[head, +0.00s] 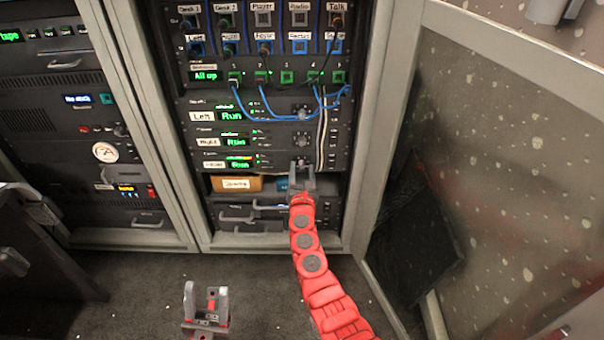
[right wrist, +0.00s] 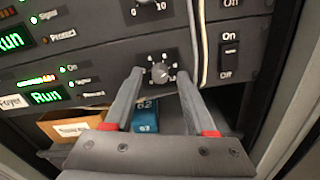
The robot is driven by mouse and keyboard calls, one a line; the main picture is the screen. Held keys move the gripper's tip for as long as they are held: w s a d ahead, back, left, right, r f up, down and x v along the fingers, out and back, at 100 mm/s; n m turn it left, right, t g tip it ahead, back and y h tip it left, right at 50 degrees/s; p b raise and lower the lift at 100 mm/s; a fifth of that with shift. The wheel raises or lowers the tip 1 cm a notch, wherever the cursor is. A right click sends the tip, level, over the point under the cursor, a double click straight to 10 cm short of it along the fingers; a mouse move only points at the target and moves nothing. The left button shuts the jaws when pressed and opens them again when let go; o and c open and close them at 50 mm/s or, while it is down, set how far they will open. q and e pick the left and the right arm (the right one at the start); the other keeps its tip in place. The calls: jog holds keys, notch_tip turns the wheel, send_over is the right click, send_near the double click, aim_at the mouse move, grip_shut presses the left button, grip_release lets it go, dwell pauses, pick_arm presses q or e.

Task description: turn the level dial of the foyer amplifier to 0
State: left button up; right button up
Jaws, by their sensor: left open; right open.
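The foyer amplifier (head: 215,165) is the lowest of the three amplifiers in the open rack. It also shows in the right wrist view, with its "Foyer" label and green "Run" display (right wrist: 47,97). Its level dial (right wrist: 162,72) is a small grey knob on a dark scale plate; its exact setting is too small to read. My right gripper (head: 302,178) is at the dial, open, with its fingertips (right wrist: 160,78) to the left and right of the knob. I cannot tell whether they touch it. In the head view the gripper mostly hides the dial. My left gripper (head: 206,300) is open and empty, low over the floor.
Blue cables (head: 285,117) hang above, and a pale cable runs beside the dial (right wrist: 201,45). Power switches (right wrist: 229,55) are to the right. An orange box (head: 236,184) and a blue box (right wrist: 146,112) sit below. The rack door (head: 500,130) stands open at right.

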grip_shut()
dwell(0.3)
jog(key=shift+d+n+b, duration=0.1)
jog(key=shift+n+b, duration=0.2)
